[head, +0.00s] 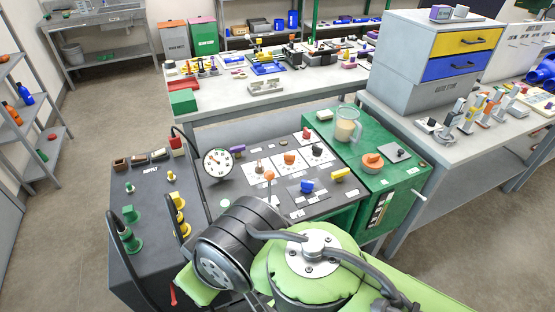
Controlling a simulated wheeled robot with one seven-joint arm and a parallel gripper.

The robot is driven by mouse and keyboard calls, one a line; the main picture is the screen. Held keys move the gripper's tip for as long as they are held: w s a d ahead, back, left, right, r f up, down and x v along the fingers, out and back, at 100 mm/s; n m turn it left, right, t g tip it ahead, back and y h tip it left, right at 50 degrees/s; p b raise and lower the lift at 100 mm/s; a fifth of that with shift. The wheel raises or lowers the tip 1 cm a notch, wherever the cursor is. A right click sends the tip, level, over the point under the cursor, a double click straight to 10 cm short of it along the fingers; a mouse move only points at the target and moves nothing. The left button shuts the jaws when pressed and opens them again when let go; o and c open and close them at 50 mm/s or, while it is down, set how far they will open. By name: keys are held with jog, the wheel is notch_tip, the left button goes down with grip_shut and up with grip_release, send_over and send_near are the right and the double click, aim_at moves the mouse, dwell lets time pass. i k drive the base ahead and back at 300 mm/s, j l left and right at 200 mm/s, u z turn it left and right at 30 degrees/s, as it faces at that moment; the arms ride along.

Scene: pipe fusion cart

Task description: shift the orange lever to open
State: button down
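An orange ball-topped lever (269,176) stands on the dark panel of the cart (228,190), just beyond my arm. Another orange handle (372,160) is on the green section at the right. I cannot tell from any label which one is the task's lever. My arm, black and light green, fills the lower middle of the head view. My gripper does not show.
A round gauge (218,163) stands left of the levers. A blue knob (307,186) and a yellow handle (340,174) are close by on the right. A clear jug (346,124) stands on the green top. Green and yellow fittings line the cart's left side. Floor is free at far left.

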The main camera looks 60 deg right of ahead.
aim_at(269, 175)
jog(key=z, duration=1.6)
jog(key=i+j+z, duration=0.1)
